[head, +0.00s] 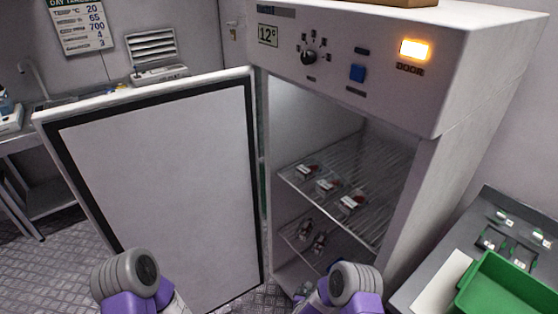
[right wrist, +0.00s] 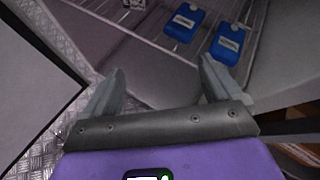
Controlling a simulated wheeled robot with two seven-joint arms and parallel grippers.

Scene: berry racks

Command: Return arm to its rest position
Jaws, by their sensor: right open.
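My right gripper (right wrist: 160,95) shows in the right wrist view with its two fingers spread apart and nothing between them. It is low in front of the open cabinet, below a wire shelf. In the head view my right arm comes in at the bottom centre, and its gripper is hidden. My left arm comes in at the bottom left, in front of the door, and its gripper cannot be seen.
The white cabinet (head: 465,60) stands with its door (head: 160,170) swung open to the left. Wire shelves hold several small packs (head: 328,186). Two blue packs (right wrist: 184,22) lie on a shelf. A green crate (head: 500,285) sits on the right-hand table (head: 425,280).

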